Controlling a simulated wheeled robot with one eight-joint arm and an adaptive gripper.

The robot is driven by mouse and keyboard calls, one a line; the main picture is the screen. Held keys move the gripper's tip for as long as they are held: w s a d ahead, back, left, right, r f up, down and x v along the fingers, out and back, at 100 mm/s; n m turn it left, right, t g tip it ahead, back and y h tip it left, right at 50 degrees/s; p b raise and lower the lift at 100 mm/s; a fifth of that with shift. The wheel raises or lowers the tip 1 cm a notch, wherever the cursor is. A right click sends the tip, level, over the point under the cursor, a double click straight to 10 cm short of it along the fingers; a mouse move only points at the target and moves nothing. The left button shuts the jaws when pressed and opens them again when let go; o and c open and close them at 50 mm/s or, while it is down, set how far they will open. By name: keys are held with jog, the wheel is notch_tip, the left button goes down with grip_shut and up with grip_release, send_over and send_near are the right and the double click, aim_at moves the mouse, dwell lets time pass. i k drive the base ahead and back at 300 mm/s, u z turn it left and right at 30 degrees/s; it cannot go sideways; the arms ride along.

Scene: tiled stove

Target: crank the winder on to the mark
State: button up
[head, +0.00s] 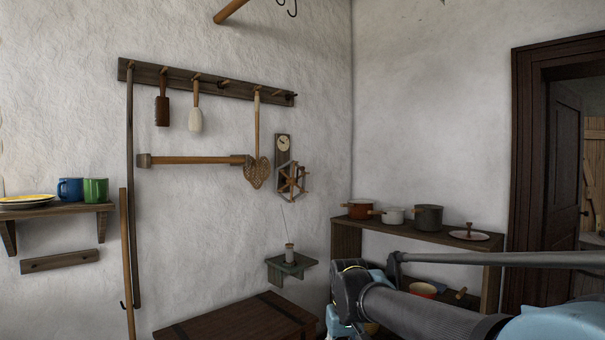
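The winder (291,182) is a small wooden wheel with spokes, mounted on the white wall left of the room corner. A dark board behind it carries a round pale dial (284,143); its hand and any mark are too small to read. A thin thread runs from near the winder down to a spool (290,253) standing on a small green wall shelf (293,267). I cannot make out the winder's crank handle clearly. My arm reaches in from the lower right, below and right of the winder. My gripper is not visible.
A peg rail (208,80) with brushes and a woven beater (257,172) hangs left of the winder. A wooden chest (245,320) stands below. A shelf (440,236) with pots is to the right, partly behind my arm. A dark doorway is at far right.

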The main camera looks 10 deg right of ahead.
aim_at(292, 182)
jog(key=i, duration=0.9)
